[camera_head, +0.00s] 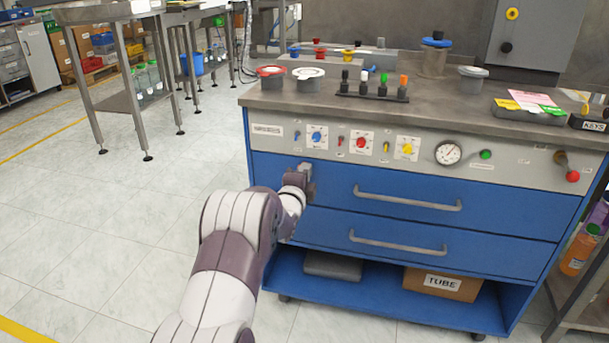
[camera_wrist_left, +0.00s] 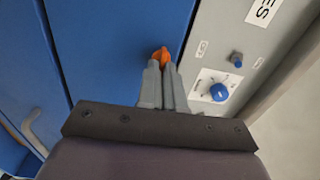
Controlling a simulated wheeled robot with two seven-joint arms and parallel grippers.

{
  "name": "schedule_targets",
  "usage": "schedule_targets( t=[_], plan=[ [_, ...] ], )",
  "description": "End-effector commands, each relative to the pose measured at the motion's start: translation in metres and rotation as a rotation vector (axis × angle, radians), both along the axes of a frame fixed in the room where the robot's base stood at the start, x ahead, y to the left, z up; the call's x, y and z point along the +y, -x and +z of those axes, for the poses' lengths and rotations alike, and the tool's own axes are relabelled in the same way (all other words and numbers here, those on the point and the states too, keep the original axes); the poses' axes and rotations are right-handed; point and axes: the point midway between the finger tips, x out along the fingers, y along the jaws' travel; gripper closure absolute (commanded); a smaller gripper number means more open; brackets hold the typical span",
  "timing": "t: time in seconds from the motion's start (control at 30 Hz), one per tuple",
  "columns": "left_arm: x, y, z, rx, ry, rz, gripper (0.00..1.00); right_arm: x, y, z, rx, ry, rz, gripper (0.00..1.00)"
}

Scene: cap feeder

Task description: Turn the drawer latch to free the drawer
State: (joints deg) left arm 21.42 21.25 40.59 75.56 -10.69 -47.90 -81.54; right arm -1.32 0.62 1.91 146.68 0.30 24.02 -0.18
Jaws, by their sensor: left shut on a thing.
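The drawer latch (camera_wrist_left: 161,54) is a small orange piece on the blue front, and only its tip shows past my fingers in the left wrist view. My left gripper (camera_wrist_left: 162,75) is shut on it, with both grey fingertips close together around it. In the head view my left gripper (camera_head: 306,172) is at the upper left of the top blue drawer (camera_head: 450,215), just below the grey control panel, and the latch is hidden there. The top drawer has a long grey handle (camera_head: 407,198) and looks closed. My right gripper is not in view.
The control panel (camera_head: 520,165) carries coloured knobs, a gauge (camera_head: 448,153) and a red-tipped lever. A second drawer handle (camera_head: 397,244) sits below. An open shelf holds a TUBE box (camera_head: 442,283). Caps and pegs stand on the worktop (camera_head: 330,108). The floor at left is clear.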

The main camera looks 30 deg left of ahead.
Motion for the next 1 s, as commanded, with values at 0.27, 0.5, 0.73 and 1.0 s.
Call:
schedule_targets(
  t=[0.27,0.5,0.73,1.0],
  plan=[
    [-0.0002,0.0002,-0.0012,0.007,-0.022,0.0,1.0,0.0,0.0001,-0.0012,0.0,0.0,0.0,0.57],
    [-0.0002,0.0,-0.0011,0.007,-0.022,0.0,1.0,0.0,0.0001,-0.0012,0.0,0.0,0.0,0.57],
    [-0.0001,0.0001,-0.0008,0.006,-0.021,0.0,0.68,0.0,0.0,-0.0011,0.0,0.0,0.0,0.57],
    [-0.0014,0.0063,0.0011,0.006,-0.021,0.0,0.68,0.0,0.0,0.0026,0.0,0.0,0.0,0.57]
  ],
)
